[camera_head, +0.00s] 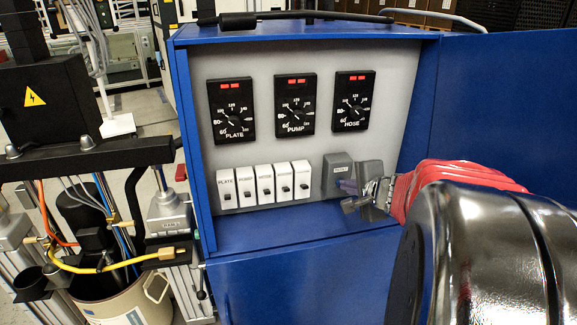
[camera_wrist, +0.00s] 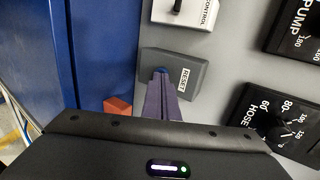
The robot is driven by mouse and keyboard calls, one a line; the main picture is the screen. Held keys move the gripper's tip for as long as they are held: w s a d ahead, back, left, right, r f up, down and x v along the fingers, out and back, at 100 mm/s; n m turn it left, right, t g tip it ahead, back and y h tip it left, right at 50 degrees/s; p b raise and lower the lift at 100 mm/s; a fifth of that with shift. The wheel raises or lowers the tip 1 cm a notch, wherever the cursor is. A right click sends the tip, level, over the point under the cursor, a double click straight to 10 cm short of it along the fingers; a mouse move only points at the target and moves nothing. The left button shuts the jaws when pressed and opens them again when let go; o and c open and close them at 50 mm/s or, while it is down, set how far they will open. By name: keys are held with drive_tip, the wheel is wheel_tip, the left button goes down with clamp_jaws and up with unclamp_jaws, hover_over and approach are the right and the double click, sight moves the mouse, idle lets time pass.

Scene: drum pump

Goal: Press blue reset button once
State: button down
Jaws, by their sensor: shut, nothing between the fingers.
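The grey reset box (camera_head: 334,170) is on the light panel inside the open blue cabinet, right of the white switches. In the wrist view the box (camera_wrist: 192,76) carries a white RESET label. A bit of the blue button (camera_wrist: 160,70) shows just at my fingertips; the rest is hidden behind them. My gripper (camera_wrist: 162,80) is shut and empty, its purple-grey fingers pointing at the button. In the head view my gripper (camera_head: 346,187) is at the lower right of the box. I cannot tell whether the fingertips touch the button.
Several white switches (camera_head: 265,184) stand in a row left of the box. Three black gauges, PLATE (camera_head: 232,110), PUMP (camera_head: 295,104) and HOSE (camera_head: 353,101), are above. The open blue door (camera_head: 500,110) is at the right. An orange-red block (camera_wrist: 118,105) shows beside my fingers.

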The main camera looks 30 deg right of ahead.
drive_tip(key=shift+w, duration=0.1)
drive_tip(key=shift+w+d+r, duration=0.1)
drive_tip(key=shift+w+d, duration=0.15)
drive_tip(key=shift+w, duration=0.4)
